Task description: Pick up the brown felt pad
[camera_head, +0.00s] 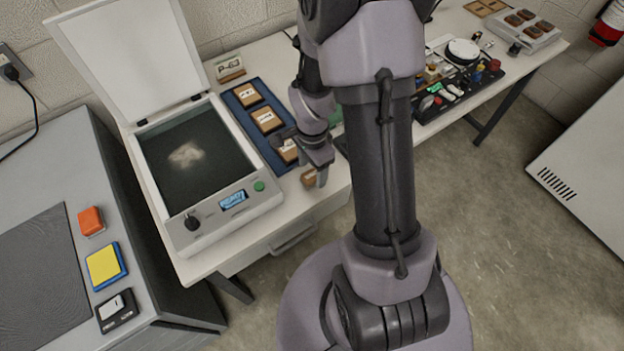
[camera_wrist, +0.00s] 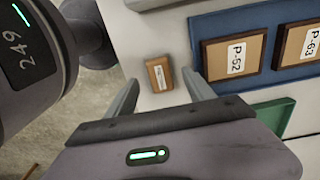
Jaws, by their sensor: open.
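A small brown block-like piece, which looks like the brown felt pad (camera_wrist: 158,74), lies on the pale tabletop with a narrow white label on top. In the head view the brown felt pad (camera_head: 308,178) is near the table's front edge, partly hidden by my gripper. My gripper (camera_head: 319,172) is over it, pointing down. In the wrist view my gripper (camera_wrist: 160,80) is open and empty, its fingers on either side of the pad in the picture. I cannot tell the height gap exactly.
A blue tray (camera_wrist: 205,28) with brown labelled plaques lies close beside the pad. A green object (camera_wrist: 270,115) is near it. A flatbed scanner (camera_head: 163,230) with raised lid stands left. A black tray of small items (camera_head: 462,105) is right.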

